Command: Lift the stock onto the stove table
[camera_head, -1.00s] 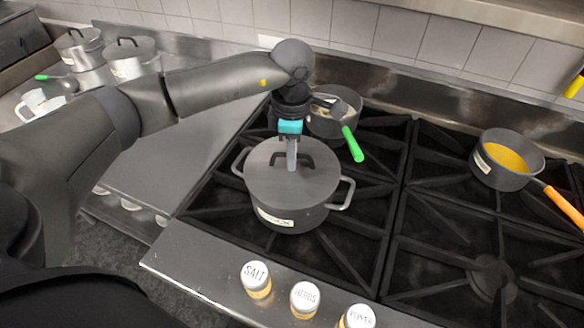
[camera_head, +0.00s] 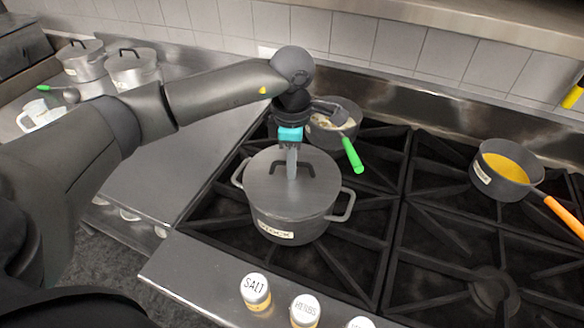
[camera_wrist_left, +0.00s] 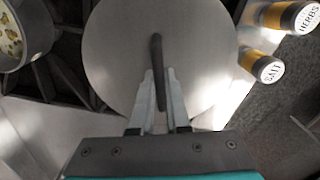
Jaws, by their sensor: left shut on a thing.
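The stock pot (camera_head: 281,231) is a dark grey lidded pot with two side handles and a white label ending in "OCK". It is upright over the black stove grates at the stove's left side; I cannot tell whether it touches them. My left gripper (camera_head: 291,172) points down at the middle of the lid. In the left wrist view my left gripper (camera_wrist_left: 160,88) is shut on the lid's bar handle (camera_wrist_left: 157,55), with the round lid (camera_wrist_left: 205,50) below. The stove table (camera_head: 376,236) shows its black grates. My right gripper is not in view.
A pan with a green-handled utensil (camera_head: 352,154) stands right behind the pot. A pan of yellow food (camera_head: 507,168) with an orange handle is at right. Salt (camera_head: 255,291) and herbs (camera_head: 304,309) jars line the front edge. Two lidded pots (camera_head: 133,70) stand at back left.

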